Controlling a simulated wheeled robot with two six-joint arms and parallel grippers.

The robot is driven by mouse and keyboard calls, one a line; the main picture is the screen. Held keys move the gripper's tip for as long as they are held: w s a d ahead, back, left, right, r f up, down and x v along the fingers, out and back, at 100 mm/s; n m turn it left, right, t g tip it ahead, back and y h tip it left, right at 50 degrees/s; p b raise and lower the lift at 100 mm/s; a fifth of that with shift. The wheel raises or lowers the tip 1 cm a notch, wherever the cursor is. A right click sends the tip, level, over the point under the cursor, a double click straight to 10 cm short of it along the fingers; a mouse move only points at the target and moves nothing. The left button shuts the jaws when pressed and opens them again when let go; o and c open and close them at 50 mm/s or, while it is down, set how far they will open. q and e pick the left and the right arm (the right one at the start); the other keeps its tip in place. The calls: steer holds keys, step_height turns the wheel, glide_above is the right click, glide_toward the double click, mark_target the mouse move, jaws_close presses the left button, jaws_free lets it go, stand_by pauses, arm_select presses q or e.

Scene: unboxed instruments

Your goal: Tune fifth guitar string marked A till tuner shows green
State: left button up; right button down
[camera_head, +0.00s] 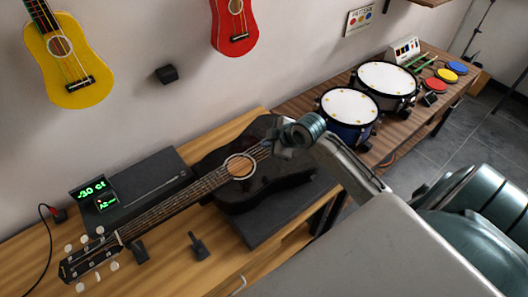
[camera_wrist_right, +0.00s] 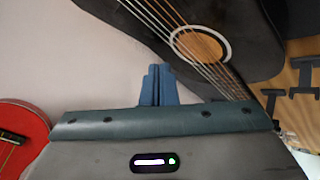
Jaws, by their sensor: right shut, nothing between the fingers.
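A black acoustic guitar (camera_head: 262,190) lies face up on the wooden table, its neck (camera_head: 160,212) running down-left to the headstock (camera_head: 90,258) with several pale tuning pegs. A small black tuner (camera_head: 92,195) behind the neck shows green characters that look like "-20 ct" and "A2". My right gripper (camera_head: 274,150) is over the bridge end of the guitar body, far from the headstock. Its blue fingers (camera_wrist_right: 160,86) are shut with nothing between them; the guitar body (camera_wrist_right: 225,25) and strings lie beyond in the wrist view. String markings are too small to read. My left gripper is out of view.
A flat black case (camera_head: 150,180) lies behind the neck. Small black stands (camera_head: 198,246) are in front of it. Drums (camera_head: 348,108) stand on the further table at right. Yellow (camera_head: 62,62) and red (camera_head: 234,25) ukuleles hang on the wall.

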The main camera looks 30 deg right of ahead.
steer(key=shift+n, duration=0.5)
steer(key=w+d+r, duration=0.1)
steer(key=w+r, duration=0.1)
steer(key=r, duration=0.1)
steer(key=shift+w+d, duration=0.35)
steer(key=shift+d, duration=0.05)
steer(key=shift+f, duration=0.15)
steer(key=b, duration=0.6)
glide_above(265, 154)
steer(key=f, duration=0.4)
steer(key=s+f, duration=0.1)
steer(key=f, duration=0.1)
steer(key=shift+d+f, duration=0.2)
steer(key=shift+f, duration=0.15)
steer(key=shift+f+b, duration=0.55)
steer(key=shift+f, duration=0.45)
steer(key=shift+f, duration=0.1)
steer(key=shift+f, duration=0.3)
